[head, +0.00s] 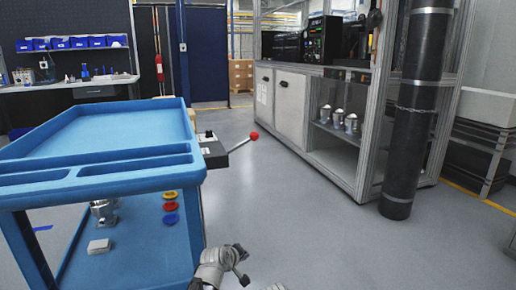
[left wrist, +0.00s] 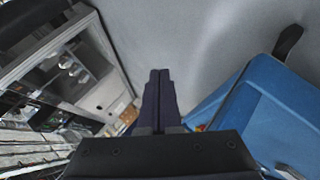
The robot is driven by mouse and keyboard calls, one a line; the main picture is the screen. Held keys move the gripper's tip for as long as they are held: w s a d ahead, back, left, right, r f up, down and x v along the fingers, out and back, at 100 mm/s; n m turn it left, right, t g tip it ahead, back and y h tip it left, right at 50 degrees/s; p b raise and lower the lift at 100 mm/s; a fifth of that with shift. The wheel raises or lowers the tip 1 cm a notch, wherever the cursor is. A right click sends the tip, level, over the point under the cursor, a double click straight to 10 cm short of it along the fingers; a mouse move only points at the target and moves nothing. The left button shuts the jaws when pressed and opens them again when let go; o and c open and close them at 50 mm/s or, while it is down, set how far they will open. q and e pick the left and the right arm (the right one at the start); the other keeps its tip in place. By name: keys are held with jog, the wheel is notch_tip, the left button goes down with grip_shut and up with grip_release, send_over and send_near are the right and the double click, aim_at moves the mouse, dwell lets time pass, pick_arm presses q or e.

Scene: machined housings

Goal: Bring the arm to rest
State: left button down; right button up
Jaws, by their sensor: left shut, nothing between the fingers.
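My left gripper (left wrist: 159,85) is shut in the left wrist view, its two dark fingers together with nothing between them. It points out over bare grey floor, apart from the blue cart. In the head view my grey left arm (head: 215,268) shows at the bottom edge, just right of the cart; its fingers are hard to make out there. My right gripper is not in view.
A blue cart (head: 95,130) with an empty top tray stands at left; it also shows in the left wrist view (left wrist: 265,110). A red-knobbed lever (head: 254,136) sticks out beside it. Silver housings (head: 338,120) stand in the framed cabinet (head: 290,105). The floor between is clear.

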pick_arm(q)
jog(key=s+a+f+m+g+y, duration=0.1)
jog(key=s+a+f+m+g, duration=0.2)
jog(key=s, duration=0.5)
jog(key=s+a+f+m+g+y, duration=0.2)
jog(key=s+a+g, duration=0.1)
jog(key=s+a, duration=0.3)
jog(key=s+a+f+m+g+y, duration=0.1)
jog(key=s+a+f+m+g, duration=0.15)
jog(key=s, duration=0.65)
jog(key=s+d+r+m+y+p, duration=0.1)
jog(key=s+d+r+m+p, duration=0.35)
jog(key=d+r+p, duration=0.75)
notch_tip(320, 180, up, 37)
jog(key=a+p, duration=0.1)
jog(key=p, duration=3.6)
jog(key=shift+s+a+r+g+p, duration=0.15)
jog(key=shift+s+a+g+p, duration=0.15)
jog(key=shift+s+g, duration=0.15)
